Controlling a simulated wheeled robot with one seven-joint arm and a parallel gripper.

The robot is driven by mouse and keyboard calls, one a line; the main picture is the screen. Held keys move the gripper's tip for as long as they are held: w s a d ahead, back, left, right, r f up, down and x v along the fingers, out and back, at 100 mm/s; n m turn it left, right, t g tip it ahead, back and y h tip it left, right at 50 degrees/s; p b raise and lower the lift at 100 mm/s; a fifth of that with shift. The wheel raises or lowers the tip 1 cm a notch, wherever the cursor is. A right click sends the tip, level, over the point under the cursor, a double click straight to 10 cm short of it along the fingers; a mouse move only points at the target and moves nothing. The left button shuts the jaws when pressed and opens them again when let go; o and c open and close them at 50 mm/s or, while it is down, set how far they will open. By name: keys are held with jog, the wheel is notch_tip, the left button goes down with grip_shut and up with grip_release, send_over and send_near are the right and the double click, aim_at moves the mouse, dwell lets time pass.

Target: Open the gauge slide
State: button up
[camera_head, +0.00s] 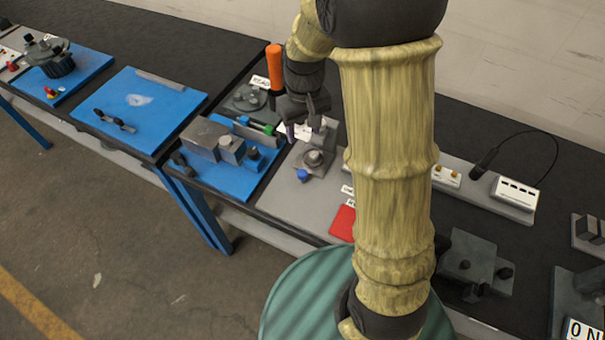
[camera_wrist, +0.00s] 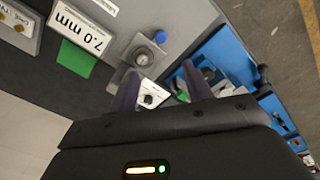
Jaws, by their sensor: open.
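A grey fixture (camera_head: 313,160) with a round knob and a blue button (camera_head: 303,175) stands on a grey plate; I cannot tell for certain that it is the gauge slide. In the wrist view the same fixture (camera_wrist: 141,57) shows above my fingers, with the blue button (camera_wrist: 160,37) beside it. My gripper (camera_head: 301,124) is open and hangs just behind the fixture in the head view. In the wrist view my gripper (camera_wrist: 160,74) has a small white dial plate (camera_wrist: 152,94) showing between its fingers. I see nothing held.
A "7.0 mm" label (camera_wrist: 85,29) and a green patch (camera_wrist: 76,59) lie near the fixture. A blue tray (camera_head: 222,180) with grey blocks is to the left, and an orange handle (camera_head: 274,66) stands behind. My arm hides part of the bench.

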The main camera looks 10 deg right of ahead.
aim_at(302, 172)
jog(key=shift+w+a+f, duration=0.1)
jog(key=shift+w+a, duration=0.05)
jog(key=shift+w, duration=0.05)
jog(key=shift+f, duration=0.1)
notch_tip(302, 172, down, 17)
jog(key=shift+f+p, duration=0.15)
jog(key=shift+p, duration=1.05)
grip_shut()
